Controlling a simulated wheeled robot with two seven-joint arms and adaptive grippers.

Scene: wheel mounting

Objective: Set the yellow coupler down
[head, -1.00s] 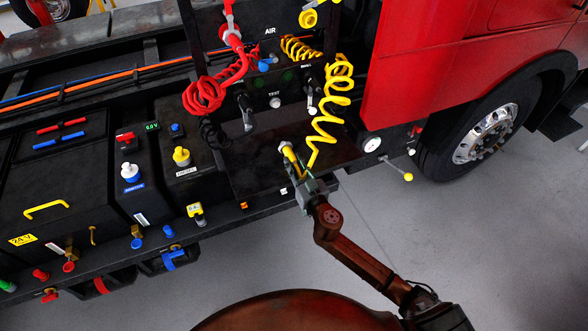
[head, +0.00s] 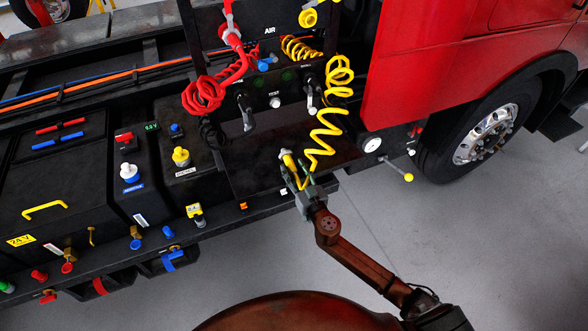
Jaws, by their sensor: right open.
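The yellow coupler (head: 289,161) hangs off or rests on the dark shelf (head: 250,180) below the air panel; I cannot tell whether it lies fully on the surface. Its yellow coiled hose (head: 326,133) runs up to the right side of the panel. My right gripper (head: 294,181) is open at the shelf's front edge. Its fingers are spread around the near end of the coupler, and contact cannot be made out. My left gripper is not in view.
A red coiled hose (head: 204,95) hangs left of the panel. A black box with a yellow cap (head: 181,156) stands left of the shelf. A lever with a yellow knob (head: 408,177) juts out at right. The grey floor (head: 470,250) in front is clear.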

